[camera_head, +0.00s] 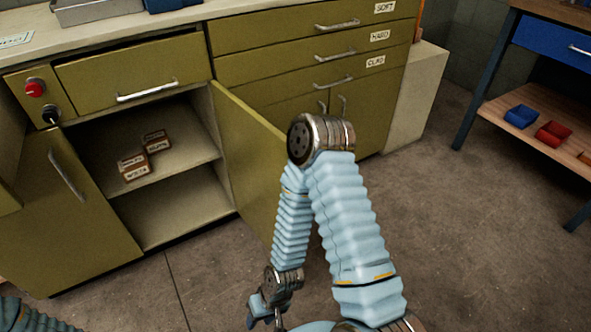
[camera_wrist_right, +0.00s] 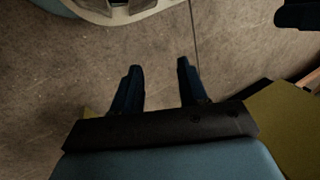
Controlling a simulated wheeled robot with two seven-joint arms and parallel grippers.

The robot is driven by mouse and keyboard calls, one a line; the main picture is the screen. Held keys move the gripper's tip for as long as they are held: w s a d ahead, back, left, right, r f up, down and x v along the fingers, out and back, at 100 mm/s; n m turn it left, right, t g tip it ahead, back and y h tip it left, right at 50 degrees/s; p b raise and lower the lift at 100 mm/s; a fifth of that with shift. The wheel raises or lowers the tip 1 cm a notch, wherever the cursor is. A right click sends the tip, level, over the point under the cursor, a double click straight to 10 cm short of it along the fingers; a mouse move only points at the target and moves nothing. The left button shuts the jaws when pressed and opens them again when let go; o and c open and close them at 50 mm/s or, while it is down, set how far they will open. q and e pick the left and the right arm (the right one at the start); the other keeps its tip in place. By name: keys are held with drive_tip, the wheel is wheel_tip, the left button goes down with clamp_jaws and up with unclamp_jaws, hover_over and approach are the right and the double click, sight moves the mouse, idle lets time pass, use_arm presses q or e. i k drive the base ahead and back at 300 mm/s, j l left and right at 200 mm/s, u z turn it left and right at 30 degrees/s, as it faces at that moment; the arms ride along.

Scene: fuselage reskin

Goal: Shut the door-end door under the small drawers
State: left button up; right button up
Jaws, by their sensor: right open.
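An olive door (camera_head: 250,150) stands swung out from the right side of an open cabinet bay. My right arm hides its outer edge. Right of it, under the labelled drawers (camera_head: 315,65), are olive doors with two upright handles (camera_head: 333,105), partly behind my arm. My right gripper (camera_head: 264,314) is low in front of the open door, near the picture's bottom. In the right wrist view its two dark fingers (camera_wrist_right: 159,66) are apart with only floor between them. An olive panel (camera_wrist_right: 288,125) shows at lower right there. My left gripper is not in view.
The open bay has a shelf (camera_head: 185,150) with small brown boxes (camera_head: 135,165). Another olive door (camera_head: 60,215) stands left of the bay. A workbench with a lower shelf (camera_head: 500,110) and bins is at right. The floor (camera_head: 470,240) between is clear.

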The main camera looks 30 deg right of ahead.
sight(257, 157)
drive_tip(key=l+u, duration=0.25)
drive_tip(key=l, duration=0.5)
drive_tip(key=l+u, duration=0.2)
drive_tip(key=l, duration=0.55)
drive_tip(key=k+l+u, duration=0.1)
drive_tip(key=l+u, duration=0.15)
drive_tip(key=l, duration=1)
drive_tip(key=k+l+u, duration=0.1)
drive_tip(key=l, duration=0.4)
drive_tip(key=l+z, duration=0.2)
drive_tip(key=l, duration=0.25)
drive_tip(key=k, duration=0.05)
